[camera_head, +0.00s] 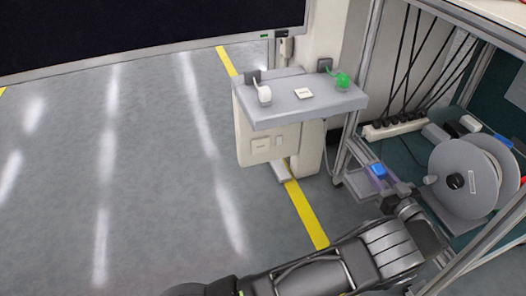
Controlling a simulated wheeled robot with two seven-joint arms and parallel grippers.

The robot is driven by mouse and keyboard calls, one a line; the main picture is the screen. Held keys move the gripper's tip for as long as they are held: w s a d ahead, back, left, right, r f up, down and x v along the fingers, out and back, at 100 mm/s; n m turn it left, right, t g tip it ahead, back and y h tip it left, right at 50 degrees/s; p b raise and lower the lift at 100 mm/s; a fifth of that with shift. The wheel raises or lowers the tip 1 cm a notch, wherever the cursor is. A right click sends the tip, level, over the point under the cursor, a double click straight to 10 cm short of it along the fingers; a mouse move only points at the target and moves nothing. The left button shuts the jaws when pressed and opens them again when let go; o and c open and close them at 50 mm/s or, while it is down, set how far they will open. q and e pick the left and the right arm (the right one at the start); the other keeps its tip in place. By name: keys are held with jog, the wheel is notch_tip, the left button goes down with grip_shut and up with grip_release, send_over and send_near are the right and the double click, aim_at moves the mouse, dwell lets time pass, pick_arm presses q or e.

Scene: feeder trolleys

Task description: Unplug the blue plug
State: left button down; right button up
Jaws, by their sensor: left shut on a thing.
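The blue plug (378,170) shows as a small blue block at the metal frame of the trolley on the right. My left arm reaches in along the bottom, and my left gripper (383,180) is at the blue plug, shut on it. The fingertips are small and partly hidden, and I cannot tell whether the plug is seated in its socket. My right gripper is not in view.
A grey-topped stand (325,103) holds a green round item (343,80) and a white one (264,95). A grey reel (460,165) sits inside the trolley, near a white power strip (393,127) with black cables. The floor at left is clear.

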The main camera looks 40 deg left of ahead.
aim_at(372, 188)
pick_arm(q)
jog(key=shift+f, duration=1.8)
jog(key=shift+c, duration=1.4)
grip_release()
jog(key=shift+d, duration=0.1)
jog(key=r+v, duration=0.1)
jog(key=v, duration=0.6)
jog(key=shift+s+d+r, duration=0.25)
jog(key=shift+s+d, duration=0.05)
jog(key=shift+r, duration=0.1)
